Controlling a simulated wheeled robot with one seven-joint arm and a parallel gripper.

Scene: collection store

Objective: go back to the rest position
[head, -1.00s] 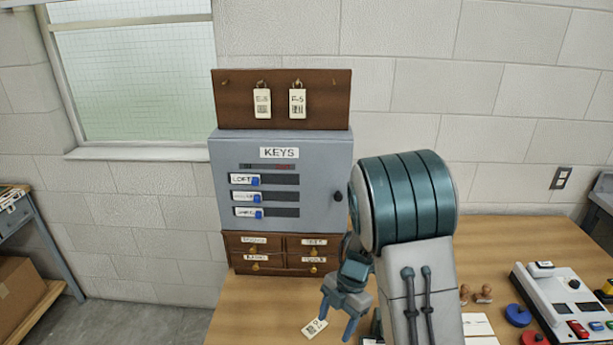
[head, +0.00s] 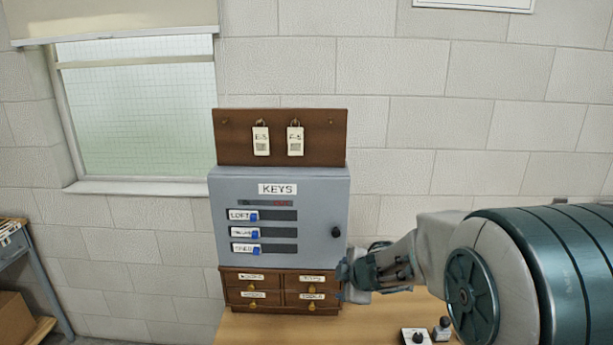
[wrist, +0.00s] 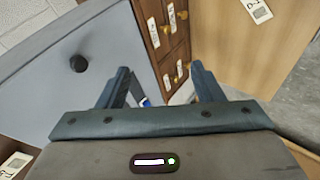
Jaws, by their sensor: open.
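My gripper (head: 345,282) is in front of the right edge of the small wooden drawers, low at the right of the grey key cabinet (head: 232,190). In the wrist view its two fingers (wrist: 160,72) are spread apart. I see nothing clamped between them; a small blue and white thing shows beyond the fingers, too unclear to name. The cabinet's black knob (wrist: 79,64) is at the left in the wrist view.
Drawers (head: 283,291) with brass knobs sit under the cabinet. Two tags (head: 261,141) hang on the brown board (head: 227,140) above it. A small black-topped item (head: 441,327) stands on the table at the lower right.

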